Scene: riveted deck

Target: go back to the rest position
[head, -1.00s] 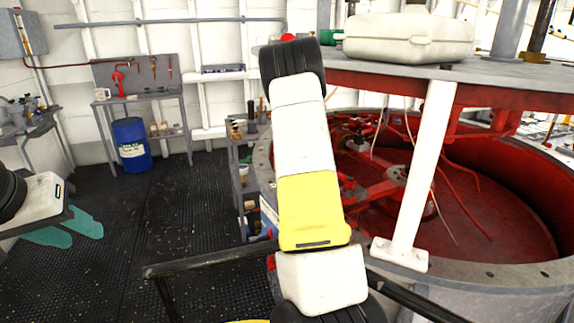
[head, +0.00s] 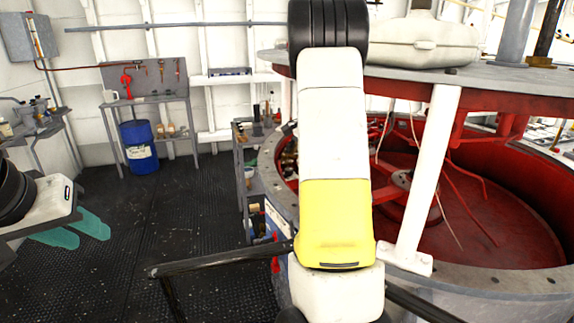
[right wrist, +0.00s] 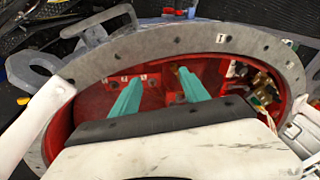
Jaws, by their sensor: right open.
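My left gripper (head: 90,240) is at the left edge of the head view, over the dark floor. Its two teal fingers are apart with nothing between them. My right arm stands upright in the middle of the head view, but its gripper does not show there. In the right wrist view my right gripper (right wrist: 160,80) is open and empty. Its two teal fingers point toward the red inside of the round well (right wrist: 85,105), with a clear gap between them.
The round well's grey bolted rim (head: 500,277) fills the right side. A grey tabletop (head: 480,80) on a white post (head: 428,170) stands over it, carrying a pale canister (head: 425,42). A blue drum (head: 140,148) and workbench (head: 150,100) stand at the back left. Dark floor (head: 170,210) is clear.

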